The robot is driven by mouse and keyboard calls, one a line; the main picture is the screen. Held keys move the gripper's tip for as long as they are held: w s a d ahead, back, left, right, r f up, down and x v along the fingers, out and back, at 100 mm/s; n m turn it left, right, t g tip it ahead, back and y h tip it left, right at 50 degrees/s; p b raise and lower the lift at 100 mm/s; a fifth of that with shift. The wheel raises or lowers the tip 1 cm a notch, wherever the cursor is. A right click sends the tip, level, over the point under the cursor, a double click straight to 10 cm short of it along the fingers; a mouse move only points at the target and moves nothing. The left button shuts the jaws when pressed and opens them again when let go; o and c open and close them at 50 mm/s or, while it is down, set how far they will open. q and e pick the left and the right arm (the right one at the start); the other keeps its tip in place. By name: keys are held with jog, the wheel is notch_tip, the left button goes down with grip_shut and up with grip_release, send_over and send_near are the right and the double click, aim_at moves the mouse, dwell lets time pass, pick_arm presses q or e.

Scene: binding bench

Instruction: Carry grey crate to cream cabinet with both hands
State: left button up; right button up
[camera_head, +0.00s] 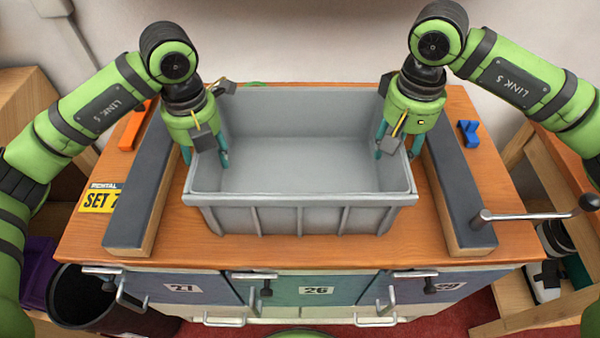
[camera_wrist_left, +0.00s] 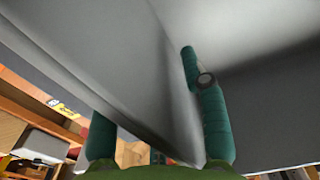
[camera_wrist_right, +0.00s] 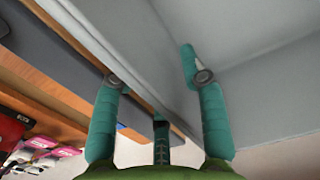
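The grey crate (camera_head: 300,212) stands upright and empty on the wooden bench, between two dark-topped rails. My left gripper (camera_head: 205,154) points down at its left wall, one finger inside and one outside. In the left wrist view the fingers (camera_wrist_left: 155,120) are spread, with the wall (camera_wrist_left: 150,70) between them hiding part of the outer finger. My right gripper (camera_head: 394,153) straddles the right wall likewise. In the right wrist view its fingers (camera_wrist_right: 155,85) are spread, with a gap between the outer finger and the wall (camera_wrist_right: 135,50). I cannot make out a cream cabinet.
The left rail (camera_head: 150,190) and right rail (camera_head: 455,190) flank the crate on the bench (camera_head: 85,240). A metal crank handle (camera_head: 530,215) juts out at the right. An orange tool (camera_head: 138,125) and a blue piece (camera_head: 468,133) lie behind. A black bin (camera_head: 85,300) stands front left.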

pick_arm(q)
notch_tip(320, 180, up, 12)
jog(key=shift+f, duration=0.1)
pick_arm(e)
notch_tip(320, 180, up, 12)
dwell(0.8)
